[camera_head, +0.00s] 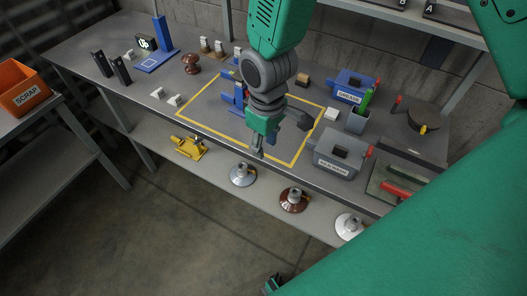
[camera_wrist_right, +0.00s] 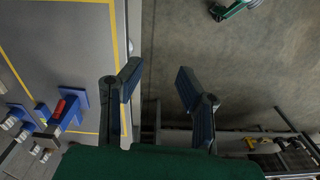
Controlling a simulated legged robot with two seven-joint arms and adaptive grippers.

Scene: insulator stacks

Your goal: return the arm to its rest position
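My right gripper (camera_head: 258,152) hangs over the front edge of the workbench, by the yellow taped square (camera_head: 290,164). In the right wrist view its two fingers (camera_wrist_right: 158,82) are spread apart with nothing between them. The bench lies to their left and bare floor to their right. A small part of what seems to be my left gripper (camera_head: 271,284) shows at the bottom of the head view. A green and dark part at the top of the right wrist view (camera_wrist_right: 236,9) may be the same one. Its fingers are too small to read.
A blue stand (camera_head: 229,101) stands inside the square. A grey labelled box (camera_head: 337,163) and a blue box (camera_head: 349,88) are at its right. The lower shelf holds a yellow tool (camera_head: 190,147) and insulators (camera_head: 292,200). An orange scrap bin (camera_head: 22,88) is far left. The floor in front is clear.

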